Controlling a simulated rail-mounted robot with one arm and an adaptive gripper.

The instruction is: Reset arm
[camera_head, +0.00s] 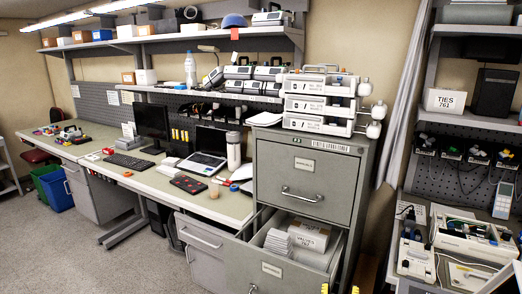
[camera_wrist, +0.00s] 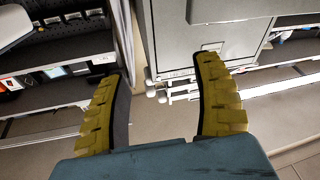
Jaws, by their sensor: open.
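My gripper (camera_wrist: 160,68) is open, with its two yellow, ridged fingers spread apart and nothing between them in the wrist view. In the head view only the yellow fingertips of my gripper (camera_head: 340,288) show at the bottom edge, in front of the grey filing cabinet (camera_head: 305,185). The rest of my arm is out of sight there. In the wrist view the cabinet (camera_wrist: 205,25) is tilted, beyond the fingers and apart from them.
The cabinet's open drawer (camera_head: 295,246) juts out, holding a labelled box and white packs. White infusion pumps (camera_head: 318,103) are stacked on top. A desk (camera_head: 225,205) with laptop and monitor stands left. A right-hand bench holds opened devices (camera_head: 470,240). Floor is clear at lower left.

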